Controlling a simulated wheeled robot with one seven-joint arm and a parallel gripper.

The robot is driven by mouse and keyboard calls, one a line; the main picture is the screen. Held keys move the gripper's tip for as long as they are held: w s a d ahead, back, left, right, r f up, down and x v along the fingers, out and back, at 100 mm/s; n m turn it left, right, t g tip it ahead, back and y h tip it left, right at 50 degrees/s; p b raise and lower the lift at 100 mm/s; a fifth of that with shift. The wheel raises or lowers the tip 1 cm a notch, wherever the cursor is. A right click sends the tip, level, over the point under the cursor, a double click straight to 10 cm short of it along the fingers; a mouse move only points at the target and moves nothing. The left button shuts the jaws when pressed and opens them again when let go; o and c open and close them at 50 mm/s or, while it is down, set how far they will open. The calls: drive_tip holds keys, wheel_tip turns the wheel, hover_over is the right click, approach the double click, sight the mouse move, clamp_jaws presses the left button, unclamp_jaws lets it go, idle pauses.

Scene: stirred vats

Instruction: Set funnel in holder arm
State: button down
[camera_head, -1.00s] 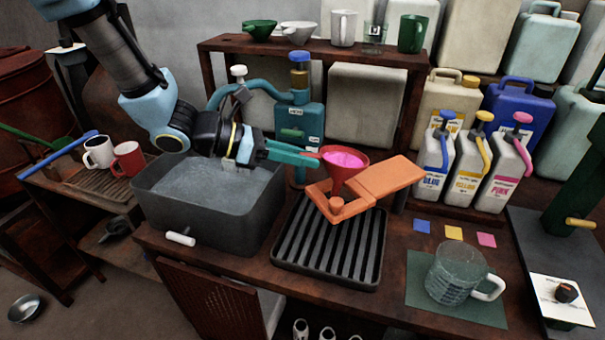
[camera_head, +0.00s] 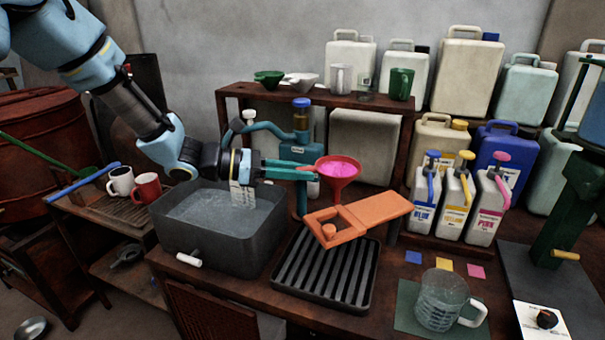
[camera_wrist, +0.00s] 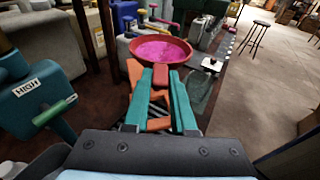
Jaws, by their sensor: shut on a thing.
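The red funnel (camera_head: 323,163) has a pink interior and hangs upright, its spout pointing down. It also shows at the top of the wrist view (camera_wrist: 184,61). My gripper (camera_head: 315,172) comes in from the left with its teal fingers shut on the funnel's red tab; the wrist view shows the tab between the fingertips (camera_wrist: 160,77). The orange holder arm (camera_head: 375,211) has a square open frame at its left end, with a round orange knob. The funnel is above this frame, its spout tip apparently clear of it. The exact alignment over the opening cannot be told.
A grey water basin (camera_head: 222,235) stands under my wrist, and a black slatted drain tray (camera_head: 325,270) lies below the holder. Pump jugs (camera_head: 455,205) and a glass jug (camera_head: 440,300) stand right.

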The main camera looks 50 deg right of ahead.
wheel_tip(320, 180, down, 11)
drive_tip(key=b, duration=0.7)
idle(0.7)
drive_tip(key=shift+f, duration=0.1)
drive_tip(key=shift+s+a, duration=0.25)
drive_tip(key=shift+s, duration=0.1)
idle(0.4)
drive_tip(key=c, duration=0.7)
unclamp_jaws()
drive_tip(key=shift+o, duration=0.2)
drive_tip(key=shift+w+b, duration=0.1)
drive_tip(key=shift+b, duration=0.2)
drive_tip(key=b+v, duration=0.1)
drive_tip(key=v, duration=0.9)
drive_tip(key=shift+w+a+b, duration=0.25)
drive_tip(key=shift+b, duration=0.1)
drive_tip(key=shift+a, duration=0.1)
